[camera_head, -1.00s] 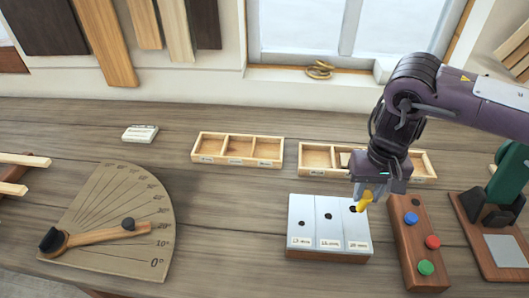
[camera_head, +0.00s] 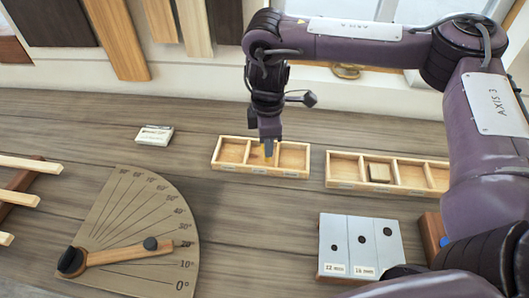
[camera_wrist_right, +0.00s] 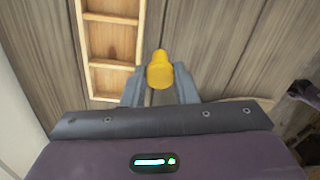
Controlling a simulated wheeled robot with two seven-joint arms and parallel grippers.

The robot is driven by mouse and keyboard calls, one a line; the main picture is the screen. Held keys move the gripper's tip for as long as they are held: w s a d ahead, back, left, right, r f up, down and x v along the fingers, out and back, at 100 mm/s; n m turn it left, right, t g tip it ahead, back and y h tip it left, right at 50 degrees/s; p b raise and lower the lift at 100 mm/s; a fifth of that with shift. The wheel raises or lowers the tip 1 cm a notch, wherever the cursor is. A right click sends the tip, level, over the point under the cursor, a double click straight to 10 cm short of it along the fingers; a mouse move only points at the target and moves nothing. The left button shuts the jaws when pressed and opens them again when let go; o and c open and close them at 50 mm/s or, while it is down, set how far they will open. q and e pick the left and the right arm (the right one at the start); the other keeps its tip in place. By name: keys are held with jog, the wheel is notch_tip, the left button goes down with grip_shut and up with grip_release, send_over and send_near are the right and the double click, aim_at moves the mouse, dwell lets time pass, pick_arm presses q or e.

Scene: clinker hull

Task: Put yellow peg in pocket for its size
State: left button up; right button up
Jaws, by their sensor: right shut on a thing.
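The yellow peg (camera_head: 269,151) is held in my right gripper (camera_head: 268,146), whose fingers are shut on it. In the head view they overlap the middle of the left three-pocket tray (camera_head: 231,152), and the peg seems to be above it. In the right wrist view the peg (camera_wrist_right: 160,72) sits between the fingers (camera_wrist_right: 160,92), beside the edge of a wooden tray (camera_wrist_right: 88,60). The height of the peg over the tray is hard to tell. The tray's front labels are too small to read. My left gripper is not in view.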

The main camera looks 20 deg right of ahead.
jog(key=n, duration=0.3)
jog(key=d+n+p, duration=0.1)
jog(key=n, duration=0.1)
jog(key=shift+w+r, duration=0.3)
jog(key=shift+w, duration=0.1)
jog(key=w+d+n+p, duration=0.1)
jog(key=d+n+p, duration=0.35)
jog(key=n, duration=1.25)
jog(key=w+d+n+p, duration=0.2)
jog(key=d+n+p, duration=0.3)
jog(key=n, duration=1.2)
notch_tip(320, 180, down, 6)
jog(key=d+n+b, duration=0.1)
jog(key=b, duration=0.6)
jog(key=shift+s+d+f, duration=0.2)
jog(key=shift+s+f, duration=0.05)
